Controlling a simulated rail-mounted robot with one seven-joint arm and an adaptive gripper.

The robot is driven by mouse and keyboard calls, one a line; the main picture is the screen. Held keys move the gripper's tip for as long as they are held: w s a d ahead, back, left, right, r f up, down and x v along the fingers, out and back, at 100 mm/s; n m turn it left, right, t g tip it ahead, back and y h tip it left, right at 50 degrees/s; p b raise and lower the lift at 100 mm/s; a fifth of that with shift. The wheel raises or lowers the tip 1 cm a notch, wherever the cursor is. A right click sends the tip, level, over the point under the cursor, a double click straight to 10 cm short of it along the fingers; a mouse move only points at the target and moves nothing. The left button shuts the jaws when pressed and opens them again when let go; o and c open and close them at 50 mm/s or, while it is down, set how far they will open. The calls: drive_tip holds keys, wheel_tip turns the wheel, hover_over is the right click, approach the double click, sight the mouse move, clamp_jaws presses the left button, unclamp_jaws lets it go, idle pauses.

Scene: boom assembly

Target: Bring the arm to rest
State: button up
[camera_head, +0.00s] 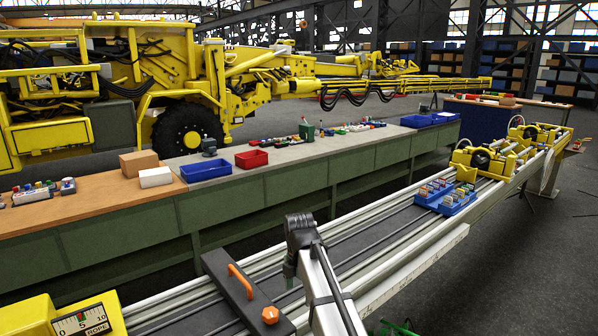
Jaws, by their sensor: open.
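I cannot make out my gripper or its fingertips in the head view. A dark grey jointed head (301,232) on pale metal bars (335,295) rises from the bottom, right of centre. I cannot tell whether it belongs to my arm. It stands in front of the long metal rails (385,225). A dark plate (240,290) with an orange handle and an orange knob lies across the rails, left of the bars.
A long green workbench (300,186) runs behind the rails, with blue (208,170) and red (251,159) bins. A blue tray (456,204) and yellow roller units (485,158) sit along the rails. A yellow gauge box (65,318) is at lower left. Open floor (520,250) lies right.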

drive_tip(key=s+d+f+m, duration=0.6)
drive_tip(key=s+f+m, duration=0.1)
drive_tip(key=f+m, duration=0.25)
drive_tip(key=s+d+f+m, duration=0.55)
drive_tip(key=f+m, duration=0.25)
drive_tip(key=f, duration=0.2)
drive_tip(key=s+d+f+m, duration=0.6)
drive_tip(key=s+f+m, duration=0.2)
drive_tip(key=f+m, duration=0.15)
drive_tip(key=s+f+g+b, duration=0.1)
drive_tip(key=s+f+g, duration=0.2)
drive_tip(key=s+f, duration=0.7)
drive_tip(key=s+f+g+b, duration=0.1)
drive_tip(key=s+f+g, duration=0.2)
drive_tip(key=s+f, duration=0.8)
drive_tip(key=s, duration=0.7)
drive_tip(key=shift+s+a+g, duration=0.2)
drive_tip(key=shift+a+g, duration=0.1)
drive_tip(key=shift+g, duration=0.1)
